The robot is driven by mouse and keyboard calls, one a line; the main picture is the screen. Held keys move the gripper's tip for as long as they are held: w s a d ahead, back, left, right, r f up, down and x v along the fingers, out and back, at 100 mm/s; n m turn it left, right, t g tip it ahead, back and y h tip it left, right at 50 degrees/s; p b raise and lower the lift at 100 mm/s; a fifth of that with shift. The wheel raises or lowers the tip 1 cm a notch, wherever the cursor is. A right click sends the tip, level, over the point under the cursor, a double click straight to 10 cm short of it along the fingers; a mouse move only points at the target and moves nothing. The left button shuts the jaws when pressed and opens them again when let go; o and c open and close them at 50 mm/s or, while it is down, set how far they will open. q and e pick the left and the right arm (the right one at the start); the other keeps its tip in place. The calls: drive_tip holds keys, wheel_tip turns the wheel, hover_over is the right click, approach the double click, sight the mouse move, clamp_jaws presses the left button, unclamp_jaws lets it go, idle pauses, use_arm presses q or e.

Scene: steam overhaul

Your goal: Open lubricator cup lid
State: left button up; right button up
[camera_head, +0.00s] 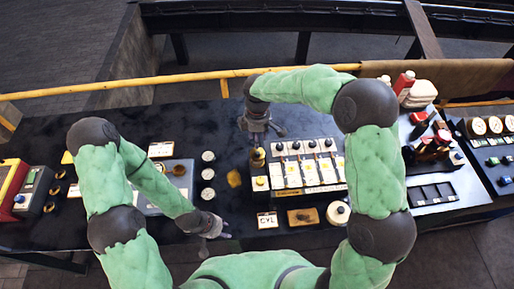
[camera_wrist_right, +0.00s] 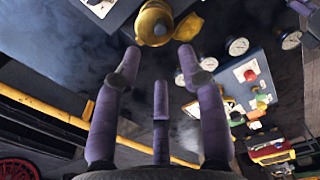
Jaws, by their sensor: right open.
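The brass lubricator cup (camera_head: 258,157) stands at the left end of the panel with white cards. In the right wrist view the round brass cup (camera_wrist_right: 154,22) shows at the top, with a brass flap (camera_wrist_right: 188,27) at its right side. The flap looks like the lid, but I cannot tell how far it is raised. My right gripper (camera_head: 262,128) is just behind the cup; in its wrist view its purple fingers (camera_wrist_right: 158,52) are spread, with the cup beyond their tips. My left gripper (camera_head: 214,232) hangs empty over the table's front; its jaw opening is unclear.
Several white gauges (camera_head: 208,174) stand left of the cup. A card marked CYL (camera_head: 267,220) and a wooden block (camera_head: 303,217) lie in front. Bottles (camera_head: 404,82) and a tray (camera_head: 432,194) are at right. A yellow rail (camera_head: 180,79) runs behind the table.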

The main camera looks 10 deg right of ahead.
sight(257, 152)
wheel_tip(257, 152, down, 9)
drive_tip(key=shift+s+f, duration=0.1)
drive_tip(key=shift+f, duration=0.1)
idle(0.3)
clamp_jaws()
